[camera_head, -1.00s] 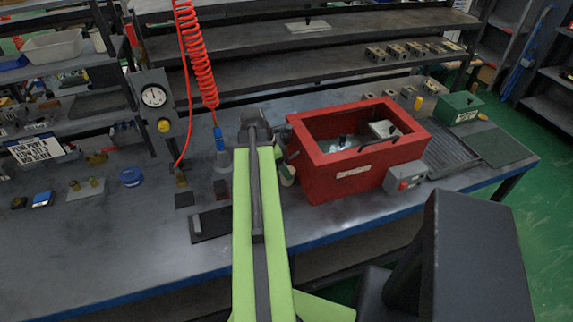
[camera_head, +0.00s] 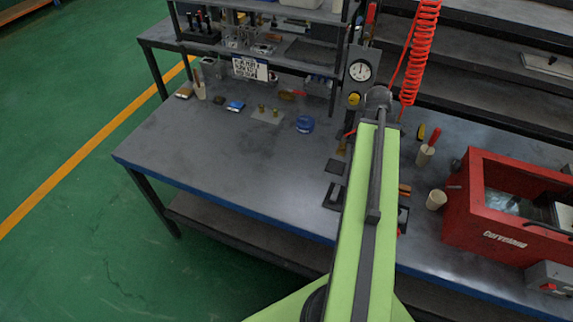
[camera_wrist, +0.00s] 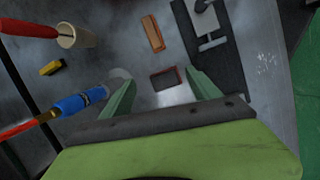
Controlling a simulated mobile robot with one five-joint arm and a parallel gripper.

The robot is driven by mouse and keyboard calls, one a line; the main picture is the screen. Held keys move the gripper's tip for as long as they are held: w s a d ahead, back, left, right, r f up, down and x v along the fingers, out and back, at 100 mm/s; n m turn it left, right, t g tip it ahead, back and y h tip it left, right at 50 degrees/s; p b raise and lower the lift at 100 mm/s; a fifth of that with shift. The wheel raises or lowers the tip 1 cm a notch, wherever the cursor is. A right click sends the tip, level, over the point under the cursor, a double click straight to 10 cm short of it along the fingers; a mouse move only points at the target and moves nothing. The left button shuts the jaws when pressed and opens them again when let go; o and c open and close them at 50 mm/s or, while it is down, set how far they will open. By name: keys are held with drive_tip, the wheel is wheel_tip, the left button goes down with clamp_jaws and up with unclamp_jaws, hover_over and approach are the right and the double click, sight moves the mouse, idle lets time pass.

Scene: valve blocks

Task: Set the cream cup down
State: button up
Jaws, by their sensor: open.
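A cream cup (camera_head: 436,200) stands upright and apparently empty on the bench, just left of the red box. A second pale cup (camera_head: 425,155) stands behind it with a red-handled tool in it; a cup with a red handle also shows at the upper left of the wrist view (camera_wrist: 80,38). My gripper (camera_wrist: 160,88) is open and empty in the wrist view, its green fingers apart. A small dark block with a red edge (camera_wrist: 166,79) shows between the fingers. In the head view my arm hides the fingertips.
The red box (camera_head: 490,215) fills the right of the bench. The coiled red hose (camera_head: 424,45) hangs near my arm; its blue end (camera_wrist: 82,101) is close to the left finger. A brown block (camera_wrist: 153,33) and a dark plate (camera_wrist: 205,60) lie ahead. The left bench (camera_head: 220,150) is largely clear.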

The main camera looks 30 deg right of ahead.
drive_tip(key=w+a+m+t, duration=0.1)
drive_tip(key=w+a, duration=0.5)
drive_tip(key=a, duration=0.3)
drive_tip(key=w+a+m, duration=0.1)
drive_tip(key=w+a, duration=0.5)
drive_tip(key=a, duration=0.2)
drive_tip(key=w+a+m+y, duration=0.1)
drive_tip(key=w+a+m, duration=0.1)
drive_tip(key=a, duration=1.1)
drive_tip(key=w+a+f+m+y, duration=0.1)
drive_tip(key=w+a, duration=0.1)
drive_tip(key=a, duration=1.1)
drive_tip(key=shift+w+a+m+t+y, duration=0.3)
drive_tip(key=shift+w+m+t, duration=0.1)
